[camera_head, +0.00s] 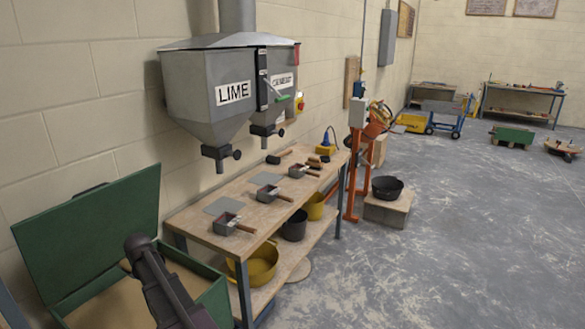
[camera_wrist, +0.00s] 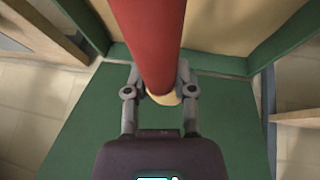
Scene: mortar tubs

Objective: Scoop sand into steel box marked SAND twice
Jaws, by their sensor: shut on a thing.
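My gripper (camera_wrist: 160,92) is shut around a red round handle (camera_wrist: 147,40) with a pale yellowish end, seen close up in the wrist view. The handle's far part runs out of the top of that view, so what it carries is hidden. In the head view a green bin (camera_head: 205,299) with its lid open stands at lower left, with tan sand (camera_head: 115,305) inside. My dark arm reaches over it. Three small steel boxes with handles, a near one (camera_head: 226,222), a middle one (camera_head: 267,193) and a far one (camera_head: 298,170), sit on the bench. Their markings are unreadable.
The wooden bench (camera_head: 205,238) runs along the wall under the LIME hopper (camera_head: 215,95) and a second hopper (camera_head: 283,80). Buckets stand on its lower shelf.

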